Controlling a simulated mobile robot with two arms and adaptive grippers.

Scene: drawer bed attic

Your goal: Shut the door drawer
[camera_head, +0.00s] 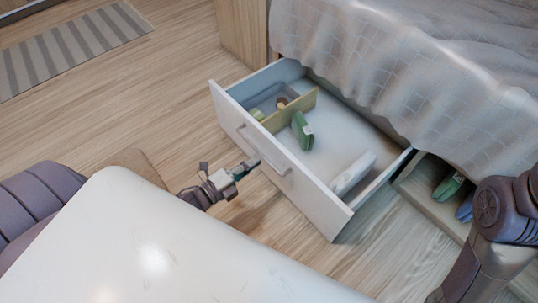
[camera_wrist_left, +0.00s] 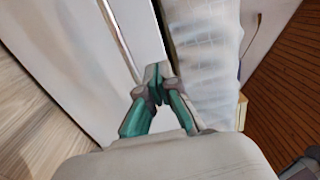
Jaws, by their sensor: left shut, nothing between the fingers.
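The white drawer (camera_head: 300,175) is pulled out from under the bed in the head view. Its front panel carries a bar handle (camera_head: 263,150). Inside are green items (camera_head: 301,130), a divider and a white bundle. My left gripper (camera_head: 250,166) is shut and empty, close in front of the drawer front near the handle. In the left wrist view the shut fingertips (camera_wrist_left: 156,78) show against the white drawer front (camera_wrist_left: 90,60); I cannot tell whether they touch it. My right arm shows at the lower right of the head view, but its gripper is out of view.
The bed with a pale checked cover (camera_head: 420,70) stands behind the drawer. A second, partly open compartment (camera_head: 425,185) with green and blue items is at the right. A striped rug (camera_head: 75,45) lies far left. Wooden floor (camera_head: 150,100) is clear left of the drawer.

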